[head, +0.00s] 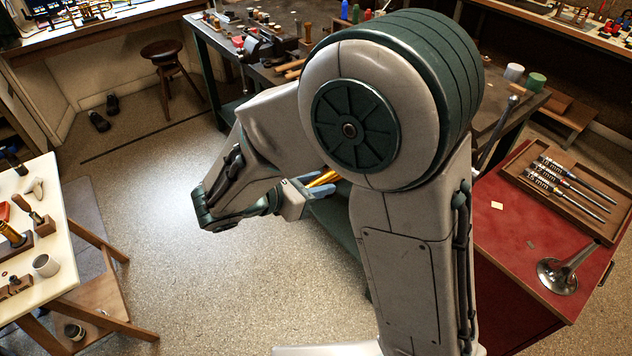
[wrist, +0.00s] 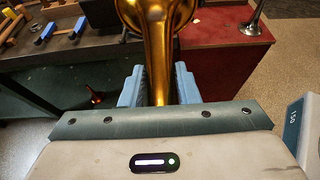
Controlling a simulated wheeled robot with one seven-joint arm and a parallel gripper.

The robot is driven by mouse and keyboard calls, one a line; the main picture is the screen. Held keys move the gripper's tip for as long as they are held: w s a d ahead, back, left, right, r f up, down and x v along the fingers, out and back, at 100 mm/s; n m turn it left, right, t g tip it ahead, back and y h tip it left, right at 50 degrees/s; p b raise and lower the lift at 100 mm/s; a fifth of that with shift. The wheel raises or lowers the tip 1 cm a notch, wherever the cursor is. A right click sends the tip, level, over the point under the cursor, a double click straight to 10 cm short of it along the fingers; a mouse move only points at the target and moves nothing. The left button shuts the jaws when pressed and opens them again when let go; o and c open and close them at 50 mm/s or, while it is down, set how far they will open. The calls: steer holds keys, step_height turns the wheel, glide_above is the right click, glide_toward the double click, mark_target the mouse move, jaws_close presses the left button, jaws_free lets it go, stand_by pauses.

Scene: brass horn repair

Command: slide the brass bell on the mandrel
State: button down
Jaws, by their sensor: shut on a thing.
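The brass bell (wrist: 157,50) is in my gripper (wrist: 159,88), its golden tube between the two blue finger pads and its flare toward the top edge of the wrist view. In the head view my gripper (head: 314,190) is in front of the dark workbench, and only a short golden piece of the bell (head: 324,179) shows; my arm hides the rest. A slim grey metal rod (head: 496,133) with a rounded tip slants up beside my arm at the bench's right end. It may be the mandrel; its base is hidden. The bell and this rod are apart.
The red-topped cabinet (head: 500,240) at the right bears a tray of valves and slides (head: 575,190) and a silver bell (head: 560,275). The workbench (head: 225,42) holds several tools. A pale table (head: 60,250) stands at left, a stool (head: 162,52) behind. The floor between is clear.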

steer(key=shift+d, duration=0.15)
steer(key=shift+w+d, duration=0.6)
steer(key=shift+d, duration=0.2)
steer(key=shift+w+d, duration=0.55)
steer(key=shift+d, duration=0.3)
stand_by(0.8)
steer(key=shift+w+d, duration=0.9)
steer(key=shift+d, duration=0.45)
steer(key=shift+w+d, duration=0.95)
steer(key=shift+d, duration=0.35)
steer(key=shift+w+d, duration=0.9)
steer(key=shift+d, duration=0.45)
steer(key=c, duration=1)
jaws_free()
steer(key=b+v, duration=0.2)
steer(key=v, duration=1.2)
steer(key=shift+w, duration=0.1)
